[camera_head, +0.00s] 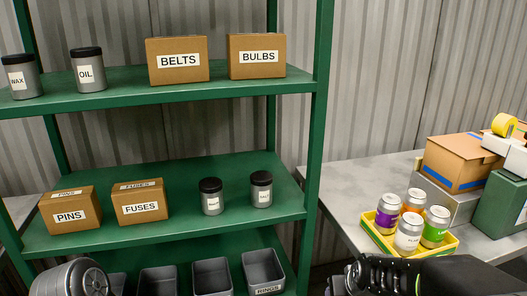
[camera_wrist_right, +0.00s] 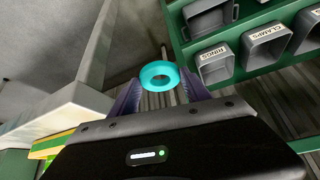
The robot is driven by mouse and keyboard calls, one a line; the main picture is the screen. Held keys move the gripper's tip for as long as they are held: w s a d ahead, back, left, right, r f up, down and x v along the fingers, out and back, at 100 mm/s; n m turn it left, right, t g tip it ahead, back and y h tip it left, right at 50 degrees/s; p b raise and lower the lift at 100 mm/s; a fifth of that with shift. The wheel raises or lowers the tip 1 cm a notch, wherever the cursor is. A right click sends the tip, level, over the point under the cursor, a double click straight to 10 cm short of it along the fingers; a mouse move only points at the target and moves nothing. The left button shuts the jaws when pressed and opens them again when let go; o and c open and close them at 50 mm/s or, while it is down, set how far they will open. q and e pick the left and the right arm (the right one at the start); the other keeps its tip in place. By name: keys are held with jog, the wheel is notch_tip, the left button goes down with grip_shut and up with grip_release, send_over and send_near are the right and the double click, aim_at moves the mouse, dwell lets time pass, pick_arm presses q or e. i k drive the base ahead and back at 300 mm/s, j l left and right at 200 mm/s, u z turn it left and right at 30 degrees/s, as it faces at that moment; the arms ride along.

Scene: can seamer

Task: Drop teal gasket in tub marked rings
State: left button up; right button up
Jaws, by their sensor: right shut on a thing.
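The teal gasket (camera_wrist_right: 147,79) is a thick ring, seen in the right wrist view between the fingertips of my right gripper (camera_wrist_right: 160,84). The gripper is shut on it and holds it in the air. The tub marked RINGS (camera_wrist_right: 203,71) is a grey open bin to the right of the gasket in that view, apart from it. The gasket is hidden in the head view. My left gripper is out of view.
In the wrist view, a CLAMPS tub (camera_wrist_right: 262,48) stands beside the RINGS tub. The green shelf (camera_head: 160,233) carries boxes and jars above the tubs. A grey table (camera_head: 350,180) at right holds a yellow tray (camera_head: 377,238) of cans and boxes.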

aim_at(262, 279)
jog(key=u, duration=1.5)
jog(key=l+u, duration=0.25)
jog(key=k+l, duration=0.15)
jog(key=l, duration=0.15)
jog(key=k+l, duration=0.15)
jog(key=l, duration=0.15)
